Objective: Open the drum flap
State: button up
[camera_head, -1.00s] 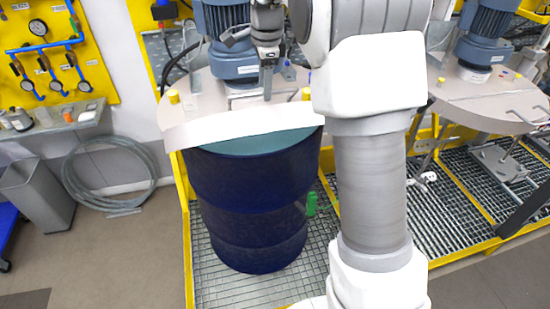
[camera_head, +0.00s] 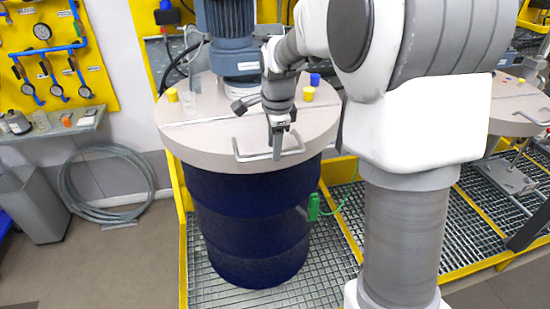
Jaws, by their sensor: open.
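The drum flap (camera_head: 205,146) is the front part of the pale round lid on the dark blue drum (camera_head: 250,225). It lies flat, level with the rear part of the lid, and the drum's mouth is covered. A grey bar handle (camera_head: 250,157) stands on the flap near its front edge. My gripper (camera_head: 278,156) points down at the right half of this handle, with its fingers at the bar. The fingers overlap in this view, so I cannot tell whether they touch the bar. The jaws are open.
A blue motor (camera_head: 230,40) stands on the lid's rear part, with a yellow cap (camera_head: 172,95) at left. A green clamp (camera_head: 314,207) hangs beside the drum. A second lid (camera_head: 515,100) stands at right, partly behind my arm. The floor at front left is clear.

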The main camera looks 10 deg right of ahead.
jog(key=shift+s+f, duration=0.1)
jog(key=shift+f, duration=0.4)
